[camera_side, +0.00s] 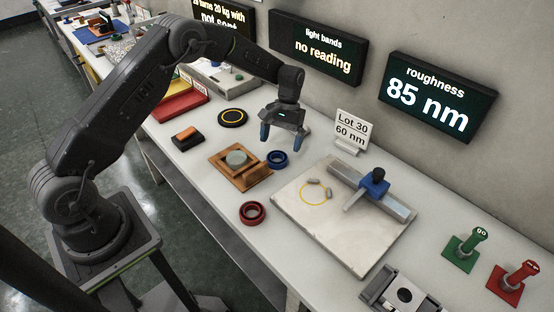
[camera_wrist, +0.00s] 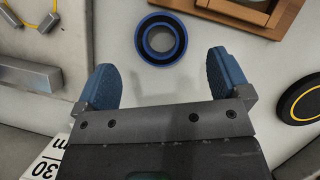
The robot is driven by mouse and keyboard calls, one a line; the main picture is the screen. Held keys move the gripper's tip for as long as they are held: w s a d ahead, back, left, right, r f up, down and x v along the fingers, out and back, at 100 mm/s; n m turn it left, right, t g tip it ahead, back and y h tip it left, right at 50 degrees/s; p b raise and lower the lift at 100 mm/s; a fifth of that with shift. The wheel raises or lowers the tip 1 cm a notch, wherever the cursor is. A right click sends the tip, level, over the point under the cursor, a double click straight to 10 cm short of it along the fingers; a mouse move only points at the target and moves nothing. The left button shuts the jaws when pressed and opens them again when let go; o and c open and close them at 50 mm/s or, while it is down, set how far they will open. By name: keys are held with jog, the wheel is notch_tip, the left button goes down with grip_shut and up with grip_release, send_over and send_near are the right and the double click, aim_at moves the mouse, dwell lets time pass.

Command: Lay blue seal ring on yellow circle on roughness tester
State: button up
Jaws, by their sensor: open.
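The blue seal ring (camera_side: 277,159) lies flat on the white bench, to the right of a wooden tray. In the wrist view the ring (camera_wrist: 142,40) lies beyond the fingertips, roughly centred between them. My gripper (camera_side: 282,138) is open and empty above the bench, close to the ring. Its two blue fingers (camera_wrist: 165,75) stand wide apart in the wrist view. The roughness tester (camera_side: 345,245) is a pale plate with a blue-headed slide. A yellow circle (camera_side: 304,199) is drawn on the plate, with small grey pieces on its line.
A red ring (camera_side: 253,212) lies on the bench left of the tester. The wooden tray (camera_side: 222,163) holds a pale green disc. A sign reading "Lot 30 60 nm" (camera_side: 350,131) stands behind the ring. Green (camera_side: 466,250) and red (camera_side: 513,284) gauges stand far right.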

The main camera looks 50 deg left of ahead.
aim_at(278, 154)
jog(key=shift+x, duration=2.4)
jog(key=shift+s+r, duration=0.1)
jog(key=shift+s, duration=0.1)
jog(key=shift+r, duration=0.1)
jog(key=c, duration=1.1)
